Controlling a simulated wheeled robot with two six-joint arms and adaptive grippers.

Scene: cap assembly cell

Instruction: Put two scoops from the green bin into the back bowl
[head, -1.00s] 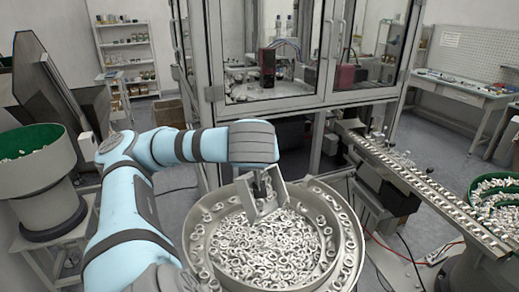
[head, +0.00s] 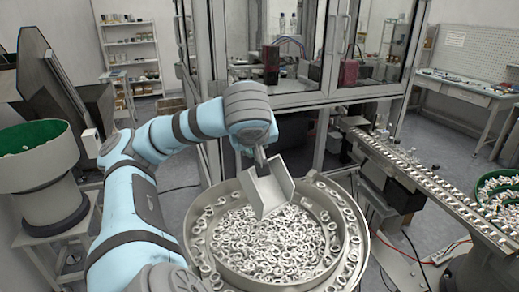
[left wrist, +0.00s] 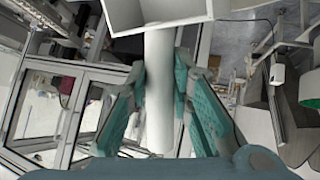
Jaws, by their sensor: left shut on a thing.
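My left gripper (head: 261,157) is shut on the handle of a light grey, box-shaped scoop (head: 268,191). In the left wrist view my teal fingers (left wrist: 160,82) close around the white handle, and the scoop (left wrist: 165,12) shows at the top edge. The scoop hangs tilted over a round metal bowl (head: 198,243) full of grey-white rings. I see no parts in the scoop, though some of its inside is hidden. A green-lined bin (head: 38,166) stands at the left, with a few pale parts inside. Another green-lined bin (head: 508,205) with rings is cut off at the right. My right gripper is not in view.
A glass-doored machine frame (head: 217,100) rises close behind the metal bowl. A conveyor track (head: 430,188) lined with parts runs along the right. A dark inclined hopper (head: 50,80) stands behind the left bin. Cables and hoses lie on the floor at the right.

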